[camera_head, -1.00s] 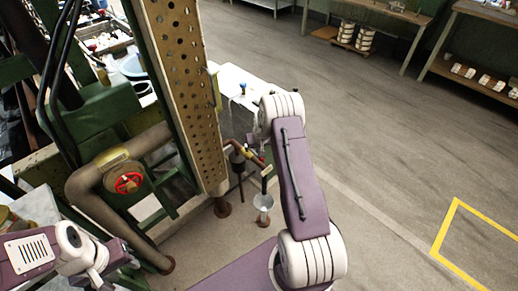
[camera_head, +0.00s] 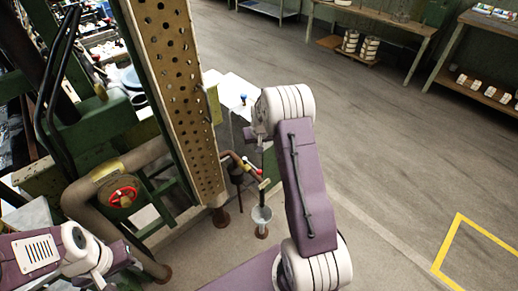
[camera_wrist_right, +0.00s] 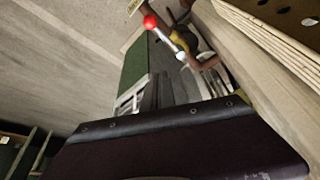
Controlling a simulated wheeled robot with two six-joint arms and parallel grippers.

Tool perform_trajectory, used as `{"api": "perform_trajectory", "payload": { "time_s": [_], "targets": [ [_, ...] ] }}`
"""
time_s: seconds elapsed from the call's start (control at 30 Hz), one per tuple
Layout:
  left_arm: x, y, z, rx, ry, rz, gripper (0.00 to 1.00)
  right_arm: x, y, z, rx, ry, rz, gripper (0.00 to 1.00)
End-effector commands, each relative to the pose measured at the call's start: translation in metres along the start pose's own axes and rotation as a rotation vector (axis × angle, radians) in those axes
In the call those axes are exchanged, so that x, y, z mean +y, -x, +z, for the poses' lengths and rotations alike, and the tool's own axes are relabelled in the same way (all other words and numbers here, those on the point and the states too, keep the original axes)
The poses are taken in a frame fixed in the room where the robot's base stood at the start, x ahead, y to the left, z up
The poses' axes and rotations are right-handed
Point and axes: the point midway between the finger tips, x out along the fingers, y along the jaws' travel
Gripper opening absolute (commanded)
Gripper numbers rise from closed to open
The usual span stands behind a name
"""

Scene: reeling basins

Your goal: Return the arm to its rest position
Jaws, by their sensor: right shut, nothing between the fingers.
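My right arm (camera_head: 305,185), purple with white ringed joints, stands raised in the middle of the head view. Its wrist end is bent behind the upper white joint, so the fingers are mostly hidden there. In the right wrist view, the right gripper (camera_wrist_right: 175,92) shows as grey parts beyond a dark housing; it is shut and empty. My left arm lies low at the left edge of the head view. Its gripper (camera_head: 112,272) is small and partly cut off by the bottom edge; its jaw opening is unclear.
A perforated beige column (camera_head: 178,95) stands left of my right arm. A red-knobbed lever (camera_wrist_right: 165,35) is close in the wrist view. Open floor (camera_head: 400,150) lies right.

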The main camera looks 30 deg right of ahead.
Motion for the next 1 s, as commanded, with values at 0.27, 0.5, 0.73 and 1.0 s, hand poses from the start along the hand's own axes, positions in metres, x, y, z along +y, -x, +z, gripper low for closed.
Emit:
{"api": "perform_trajectory", "payload": {
  "time_s": [0.27,0.5,0.73,1.0],
  "targets": [
    [0.000,0.000,0.000,0.000,0.000,0.000,0.40,-0.001,0.001,-0.001,0.001,0.000,0.000,0.00],
    [0.000,0.001,0.000,0.000,0.000,0.000,0.40,-0.001,0.002,-0.001,0.001,0.001,-0.001,0.00],
    [0.001,0.046,-0.005,0.000,0.000,0.000,0.40,-0.057,0.112,-0.045,0.113,0.100,-0.046,0.00],
    [0.002,0.104,-0.011,0.000,0.000,0.000,0.40,-0.110,0.265,0.089,-0.013,0.274,-0.118,0.00]
  ]
}}
